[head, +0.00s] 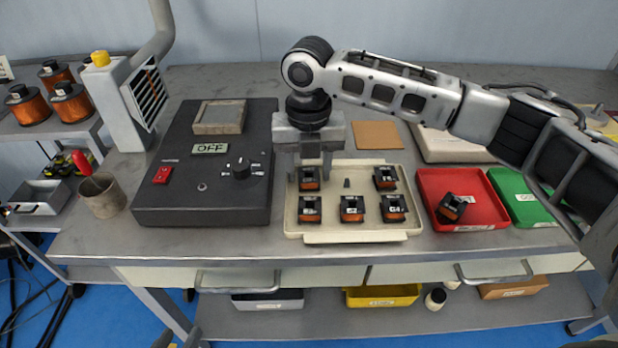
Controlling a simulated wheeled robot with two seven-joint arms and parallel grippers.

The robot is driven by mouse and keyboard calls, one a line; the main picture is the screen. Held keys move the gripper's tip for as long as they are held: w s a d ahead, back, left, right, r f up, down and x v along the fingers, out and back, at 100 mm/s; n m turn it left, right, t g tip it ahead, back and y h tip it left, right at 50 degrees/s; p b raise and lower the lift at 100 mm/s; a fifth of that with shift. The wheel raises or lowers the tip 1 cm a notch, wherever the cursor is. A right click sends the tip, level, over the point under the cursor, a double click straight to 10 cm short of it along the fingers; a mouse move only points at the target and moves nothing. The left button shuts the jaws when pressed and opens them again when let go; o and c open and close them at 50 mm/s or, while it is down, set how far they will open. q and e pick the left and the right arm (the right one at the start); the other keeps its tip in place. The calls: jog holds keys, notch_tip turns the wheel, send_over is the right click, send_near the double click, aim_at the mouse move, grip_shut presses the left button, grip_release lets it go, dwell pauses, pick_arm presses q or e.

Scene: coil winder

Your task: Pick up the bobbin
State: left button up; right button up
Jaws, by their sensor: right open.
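Several small black bobbins with copper windings sit in a cream tray (362,237) on the bench. The back row has a left bobbin (309,182) and a right bobbin (385,178), with a bare dark peg (347,183) between them. The front row has a left bobbin (309,212), a middle bobbin (352,209) and a right bobbin (394,209). Another bobbin (452,207) lies tilted in the red bin (470,180). My right gripper (312,168) points down at the back-left bobbin, open; its fingers partly hide the bobbin's top. I cannot tell whether they touch it.
A dark control box (200,203) with an OFF display stands left of the tray. A green bin (520,200) is right of the red one. A metal cup (102,196) and a grey fume-extractor-like unit (128,100) stand at the left. My right arm spans the bench's back right.

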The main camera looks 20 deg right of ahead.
aim_at(309, 169)
jog(key=c, duration=0.7)
jog(key=shift+c, duration=0.2)
jog(key=shift+r, duration=0.2)
jog(key=shift+r, duration=0.25)
notch_tip(309, 169, up, 2)
jog(key=shift+r, duration=0.15)
jog(key=s+a+r+p, duration=0.1)
jog(key=s+r, duration=0.9)
jog(key=s, duration=0.4)
jog(key=shift+a, duration=0.25)
